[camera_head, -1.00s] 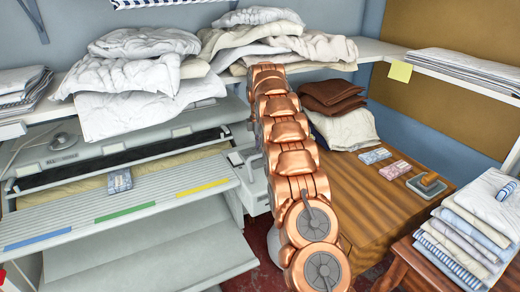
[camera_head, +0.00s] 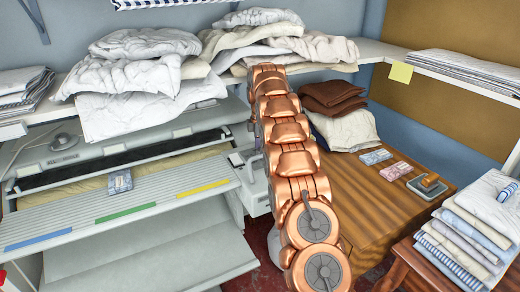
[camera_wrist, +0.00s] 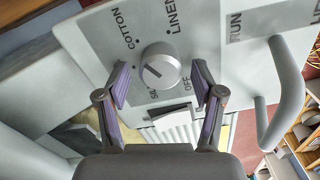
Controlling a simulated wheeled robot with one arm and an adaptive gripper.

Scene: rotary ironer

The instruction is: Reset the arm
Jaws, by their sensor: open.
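My arm (camera_head: 290,165) is copper-coloured and stands upright in the middle of the head view, where it hides my gripper. In the wrist view my gripper (camera_wrist: 160,88) is open, with one finger on each side of a round grey-white knob (camera_wrist: 160,66). I cannot tell whether the fingers touch the knob. The knob sits on a panel (camera_wrist: 105,38) marked COTTON, LINEN and OFF. A white rocker switch (camera_wrist: 171,117) lies just below the knob. The ironer (camera_head: 150,195), with blue, green and yellow strips on its front board, fills the left of the head view.
A grey handle (camera_wrist: 283,95) sticks out right of the knob. White linen (camera_head: 130,75) is piled on the shelf above the ironer. A wooden table (camera_head: 370,185) holds folded cloths and small boxes. A towel stack (camera_head: 470,225) stands at the right.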

